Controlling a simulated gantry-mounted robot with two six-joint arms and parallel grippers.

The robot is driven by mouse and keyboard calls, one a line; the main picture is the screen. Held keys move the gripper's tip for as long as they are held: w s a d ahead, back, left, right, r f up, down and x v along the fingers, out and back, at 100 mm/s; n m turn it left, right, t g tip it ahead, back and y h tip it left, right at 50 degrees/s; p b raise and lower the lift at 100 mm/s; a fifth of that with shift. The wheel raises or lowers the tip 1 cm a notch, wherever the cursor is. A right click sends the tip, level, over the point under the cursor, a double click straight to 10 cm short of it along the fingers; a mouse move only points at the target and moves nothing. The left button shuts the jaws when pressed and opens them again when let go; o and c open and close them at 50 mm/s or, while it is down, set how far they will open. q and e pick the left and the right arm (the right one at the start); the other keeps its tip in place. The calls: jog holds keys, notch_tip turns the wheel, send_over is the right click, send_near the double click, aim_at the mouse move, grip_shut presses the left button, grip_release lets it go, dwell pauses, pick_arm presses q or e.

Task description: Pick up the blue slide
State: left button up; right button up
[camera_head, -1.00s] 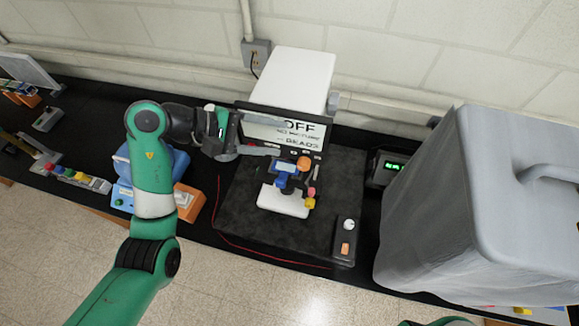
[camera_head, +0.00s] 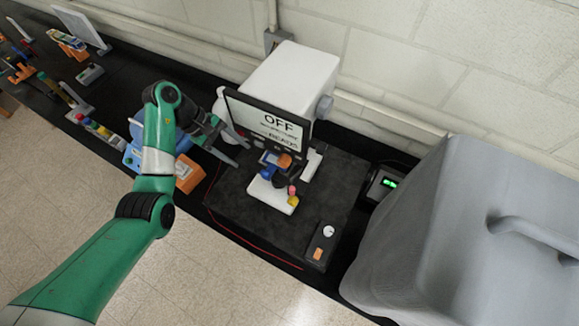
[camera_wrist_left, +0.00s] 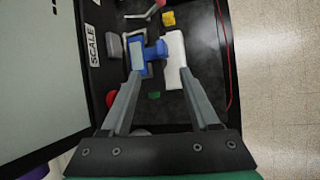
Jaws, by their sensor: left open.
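The blue slide (camera_head: 267,171) sits on a small device with a white base (camera_head: 270,194) on the dark slab, below the screen. In the left wrist view the blue slide (camera_wrist_left: 155,50) has a paler panel on its left side and lies just beyond the fingertips, beside the white base (camera_wrist_left: 175,62). My left gripper (camera_head: 240,153) is open and empty, to the upper left of the device, its fingers pointing at it. In the left wrist view the open gripper (camera_wrist_left: 160,74) appears apart from the slide. My right gripper is not in view.
A screen reading OFF (camera_head: 270,125) stands close behind the device, in front of a white box (camera_head: 290,80). A large grey covered object (camera_head: 440,240) fills the right. A red wire runs along the slab's front. The dark slab (camera_head: 235,215) has free room at its front left.

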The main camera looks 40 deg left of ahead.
aim_at(262, 172)
pick_arm(q)
jog(key=b+x, duration=0.1)
jog(key=x, duration=0.4)
jog(key=shift+d+f+b, duration=0.2)
jog(key=shift+f+b, duration=0.1)
jog(key=x, duration=0.2)
jog(key=p+x, duration=0.1)
jog(key=x, duration=0.2)
jog(key=shift+s+d, duration=0.2)
jog(key=shift+w+d+f, duration=0.15)
jog(key=shift+f, duration=0.35)
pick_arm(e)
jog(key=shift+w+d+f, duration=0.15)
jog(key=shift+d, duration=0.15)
pick_arm(q)
jog(key=shift+c, duration=0.4)
